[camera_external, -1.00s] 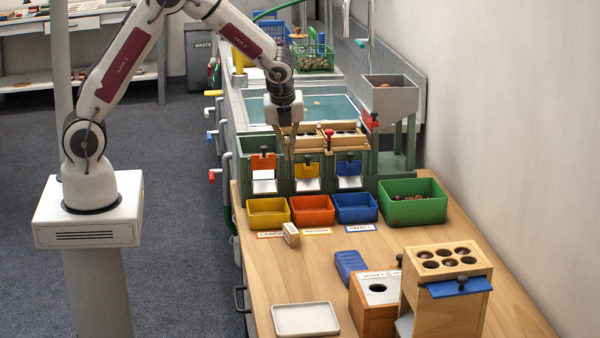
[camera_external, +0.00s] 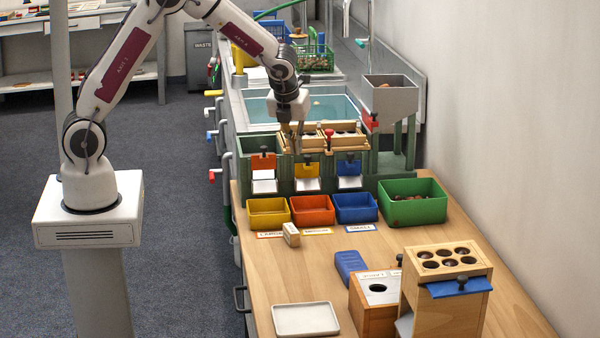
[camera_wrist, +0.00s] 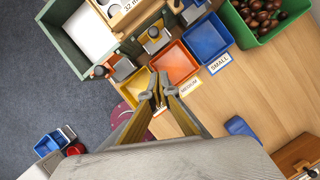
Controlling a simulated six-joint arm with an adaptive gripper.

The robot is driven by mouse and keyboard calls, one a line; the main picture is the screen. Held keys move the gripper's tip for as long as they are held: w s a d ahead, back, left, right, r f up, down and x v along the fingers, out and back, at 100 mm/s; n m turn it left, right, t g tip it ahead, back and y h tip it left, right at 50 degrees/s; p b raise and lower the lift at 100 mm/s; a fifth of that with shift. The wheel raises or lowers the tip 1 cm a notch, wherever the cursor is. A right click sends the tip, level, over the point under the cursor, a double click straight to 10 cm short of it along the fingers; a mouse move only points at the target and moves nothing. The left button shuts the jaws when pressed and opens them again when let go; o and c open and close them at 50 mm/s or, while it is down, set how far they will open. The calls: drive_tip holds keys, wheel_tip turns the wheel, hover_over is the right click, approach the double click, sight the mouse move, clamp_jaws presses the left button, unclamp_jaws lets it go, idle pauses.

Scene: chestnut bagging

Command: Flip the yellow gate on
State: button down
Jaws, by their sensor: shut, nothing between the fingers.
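The yellow gate (camera_external: 306,170) is a small panel with a dark knob on the front of the green sorting stand, above a white chute flap. It sits between the orange gate (camera_external: 263,162) and the blue gate (camera_external: 349,169). My gripper (camera_external: 299,150) is shut and empty, pointing down near the top of the yellow gate. Whether it touches the knob cannot be told. In the wrist view my gripper's (camera_wrist: 160,94) closed fingertips show over the bins, with the row of gates beyond them.
Below the gates stand a yellow bin (camera_external: 268,222), an orange bin (camera_external: 312,218) and a blue bin (camera_external: 356,217). A green crate (camera_external: 430,205) with chestnuts is to their right. Wooden plates with holes (camera_external: 346,140) lie on the stand. The table's middle is mostly bare.

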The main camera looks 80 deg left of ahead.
sight(306, 158)
drive_tip(key=shift+f, duration=0.1)
drive_tip(key=w+a+f, duration=0.3)
drive_tip(key=a+f, duration=0.3)
drive_tip(key=shift+f, duration=0.15)
idle(0.8)
drive_tip(key=shift+w+a+r, duration=0.1)
drive_tip(key=shift+r, duration=1.85)
drive_tip(key=shift+f, duration=0.1)
